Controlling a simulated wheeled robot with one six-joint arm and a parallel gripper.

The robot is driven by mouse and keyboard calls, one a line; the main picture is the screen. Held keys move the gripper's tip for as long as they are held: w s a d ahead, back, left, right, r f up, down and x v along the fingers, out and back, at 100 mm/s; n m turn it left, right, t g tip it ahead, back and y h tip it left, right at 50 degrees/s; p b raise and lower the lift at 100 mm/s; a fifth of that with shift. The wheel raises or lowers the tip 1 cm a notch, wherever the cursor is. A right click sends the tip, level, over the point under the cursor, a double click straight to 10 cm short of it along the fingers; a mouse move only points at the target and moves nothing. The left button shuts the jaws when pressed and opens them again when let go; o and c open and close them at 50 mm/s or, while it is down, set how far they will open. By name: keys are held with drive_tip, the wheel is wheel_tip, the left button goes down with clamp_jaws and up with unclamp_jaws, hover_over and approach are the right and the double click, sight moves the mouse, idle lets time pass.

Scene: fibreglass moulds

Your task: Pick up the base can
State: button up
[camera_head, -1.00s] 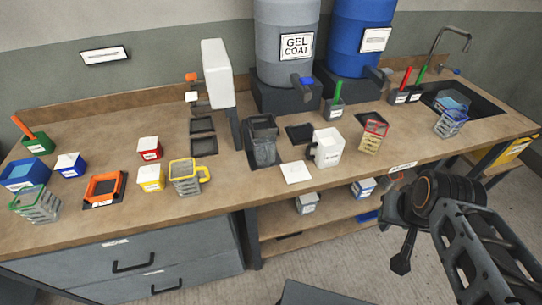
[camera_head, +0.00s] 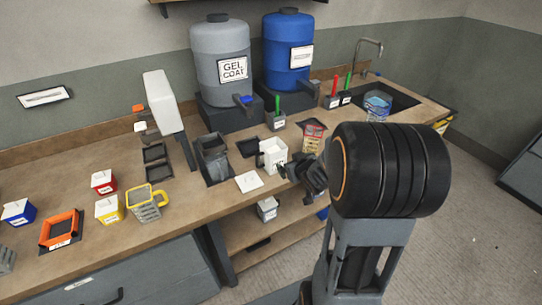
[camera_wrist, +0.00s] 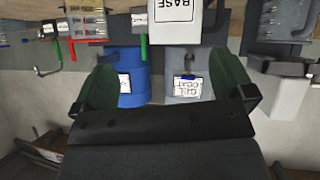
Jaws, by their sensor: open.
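The base can (camera_head: 272,154) is a white square can standing on the bench in front of the drums. In the wrist view its white side (camera_wrist: 178,28), with the label BASE upside down, shows at the top edge, between and beyond my fingers. My gripper (camera_head: 287,171) is close to the can's right front side in the head view. In the wrist view my gripper (camera_wrist: 163,78) has its two dark green fingers spread wide with nothing between them. Whether a finger touches the can I cannot tell.
A grey gel coat drum (camera_head: 221,65) and a blue drum (camera_head: 288,50) stand behind.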

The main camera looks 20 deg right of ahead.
sight(279, 158)
drive_tip(key=w+f+y, duration=0.1)
drive_tip(key=w, duration=0.1)
drive_tip(key=w+f+t+y+p, duration=0.1)
drive_tip(key=w+f, duration=0.1)
drive_tip(key=w, duration=0.1)
drive_tip(key=w+a+f+y, duration=0.1)
drive_tip(key=w+f, duration=0.1)
drive_tip(key=w, duration=0.1)
drive_tip(key=shift+f+n+t, duration=0.2)
drive_tip(key=shift+n+t, duration=0.1)
drive_tip(key=shift+n, duration=0.1)
drive_tip(key=shift+p+x, duration=1.15)
drive_tip(key=shift+x, duration=1.55)
drive_tip(key=shift+d, duration=0.2)
drive_tip(key=c, duration=1.2)
drive_tip(key=shift+w+r, duration=0.1)
drive_tip(key=shift+r, duration=0.05)
